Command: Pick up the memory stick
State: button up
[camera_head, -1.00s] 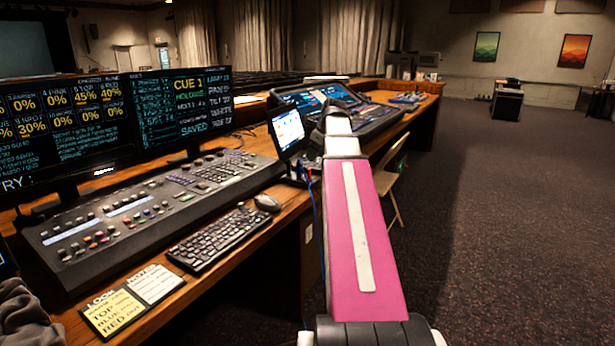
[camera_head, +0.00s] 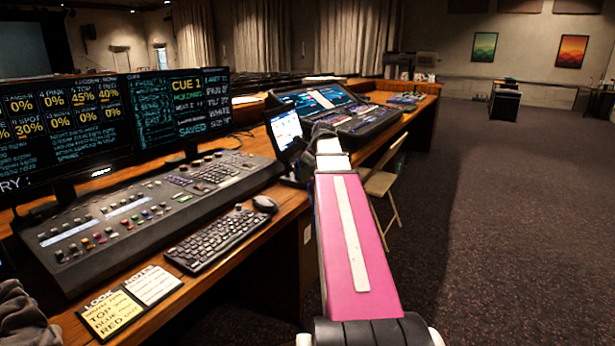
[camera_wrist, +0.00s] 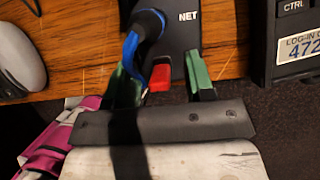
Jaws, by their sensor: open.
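A small red stick (camera_wrist: 160,77), which looks like the memory stick, sticks out of the near edge of a black box marked NET (camera_wrist: 182,28) in the wrist view. My gripper (camera_wrist: 161,80) is open. One green-tipped finger is on each side of the red stick, with a visible gap on its right. The left finger is close to a blue cable (camera_wrist: 131,48) that curves down from the box's black plug (camera_wrist: 149,22). I cannot tell whether that finger touches the cable. In the head view my arm hides the stick.
A mouse (camera_wrist: 20,62) lies left of the box, and a keypad-like device (camera_wrist: 297,40) stands to its right. In the head view the desk holds a keyboard (camera_head: 217,240), a lighting console (camera_head: 150,215) and a tablet (camera_head: 286,129). A folding chair (camera_head: 383,182) stands by the desk.

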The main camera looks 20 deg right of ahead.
grip_shut()
jog(key=shift+r, duration=0.1)
